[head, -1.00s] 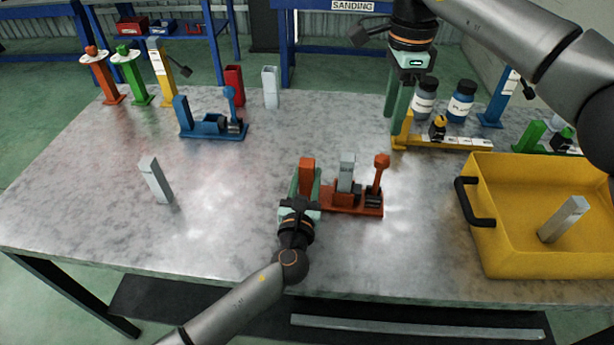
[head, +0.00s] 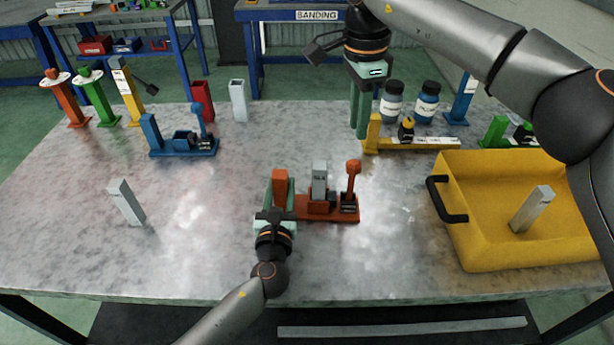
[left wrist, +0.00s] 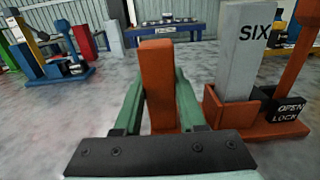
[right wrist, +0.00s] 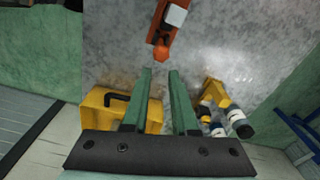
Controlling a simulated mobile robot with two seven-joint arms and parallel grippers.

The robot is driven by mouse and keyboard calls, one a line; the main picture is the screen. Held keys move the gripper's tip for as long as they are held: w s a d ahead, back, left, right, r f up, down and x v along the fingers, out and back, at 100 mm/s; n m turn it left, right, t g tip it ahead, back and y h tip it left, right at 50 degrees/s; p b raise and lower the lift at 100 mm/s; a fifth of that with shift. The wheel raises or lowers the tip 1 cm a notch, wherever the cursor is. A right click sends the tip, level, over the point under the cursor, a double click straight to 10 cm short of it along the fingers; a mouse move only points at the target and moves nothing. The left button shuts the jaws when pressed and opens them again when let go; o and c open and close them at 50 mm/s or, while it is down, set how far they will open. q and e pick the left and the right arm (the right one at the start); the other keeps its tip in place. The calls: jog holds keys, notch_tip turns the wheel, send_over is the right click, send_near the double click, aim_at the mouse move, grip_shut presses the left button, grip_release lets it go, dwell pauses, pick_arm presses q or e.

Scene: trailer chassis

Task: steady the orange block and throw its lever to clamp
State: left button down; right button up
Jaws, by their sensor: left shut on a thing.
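The orange block (head: 328,214) stands on the table with a post (head: 280,176) at its left end. A grey piece (head: 319,175) marked SIX stands upright in its middle. Its lever (head: 353,180) stands upright at the right end, near an OPEN/LOCK label in the left wrist view (left wrist: 288,110). My left gripper (head: 279,188) is shut on the post, one finger on each side. My right gripper (head: 359,132) is open and empty, pointing down above and behind the block. In the right wrist view, the orange lever (right wrist: 161,50) lies beyond the open fingertips (right wrist: 160,72).
A yellow bin (head: 480,258) with a grey bar in it stands right. A yellow fixture (head: 420,144) and two bottles (head: 409,102) are near my right gripper. A blue fixture (head: 184,147) and a loose grey bar (head: 127,202) are left. The front table is clear.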

jog(key=s+n, duration=0.1)
jog(key=n, duration=0.1)
jog(key=a+n+t+h, duration=0.1)
jog(key=n, duration=0.1)
jog(key=s+a+f+n+h, duration=0.1)
jog(key=n, duration=0.1)
jog(key=shift+s+n+t, duration=0.3)
jog(key=shift+n+t, duration=0.1)
grip_shut()
jog(key=s+a+n+t, duration=0.3)
jog(key=s+n+t, duration=0.1)
jog(key=n, duration=0.8)
jog(key=shift+s+a+f+t+h, duration=0.2)
jog(key=shift+s+f+t+h, duration=0.1)
jog(key=shift+s, duration=0.3)
